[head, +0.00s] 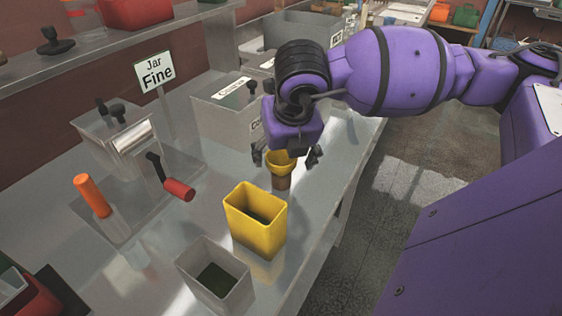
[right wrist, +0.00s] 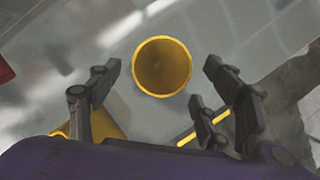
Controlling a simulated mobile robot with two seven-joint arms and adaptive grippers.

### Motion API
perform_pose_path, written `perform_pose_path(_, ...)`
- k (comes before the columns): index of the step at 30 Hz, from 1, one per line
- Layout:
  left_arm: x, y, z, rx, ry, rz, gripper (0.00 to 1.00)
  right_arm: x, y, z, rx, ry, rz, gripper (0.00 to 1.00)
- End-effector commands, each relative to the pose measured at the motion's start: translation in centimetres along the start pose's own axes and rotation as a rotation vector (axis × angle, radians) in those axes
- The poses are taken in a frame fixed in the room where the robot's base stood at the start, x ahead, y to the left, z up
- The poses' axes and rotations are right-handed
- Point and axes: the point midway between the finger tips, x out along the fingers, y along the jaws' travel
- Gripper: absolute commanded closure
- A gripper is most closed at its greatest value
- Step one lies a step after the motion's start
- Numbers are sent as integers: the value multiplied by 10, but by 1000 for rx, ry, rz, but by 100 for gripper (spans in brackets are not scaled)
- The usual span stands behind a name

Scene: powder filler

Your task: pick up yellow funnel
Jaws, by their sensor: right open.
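My left gripper is not in view.
A yellow square bin (head: 256,222) and a grey bin (head: 214,275) stand toward the front. Grey boxes (head: 228,110) stand behind left. The bench edge is right.

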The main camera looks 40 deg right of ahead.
Motion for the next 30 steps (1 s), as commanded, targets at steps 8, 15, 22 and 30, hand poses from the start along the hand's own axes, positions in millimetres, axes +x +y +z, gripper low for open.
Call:
perform_pose_path(8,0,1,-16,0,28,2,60,32,1,3,0,1,0,28)
perform_pose_path(15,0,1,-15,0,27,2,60,34,1,3,0,0,0,30)
perform_pose_path(22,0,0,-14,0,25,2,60,33,1,3,0,0,0,60)
perform_pose_path(30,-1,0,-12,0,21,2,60,33,1,3,0,-1,0,76)
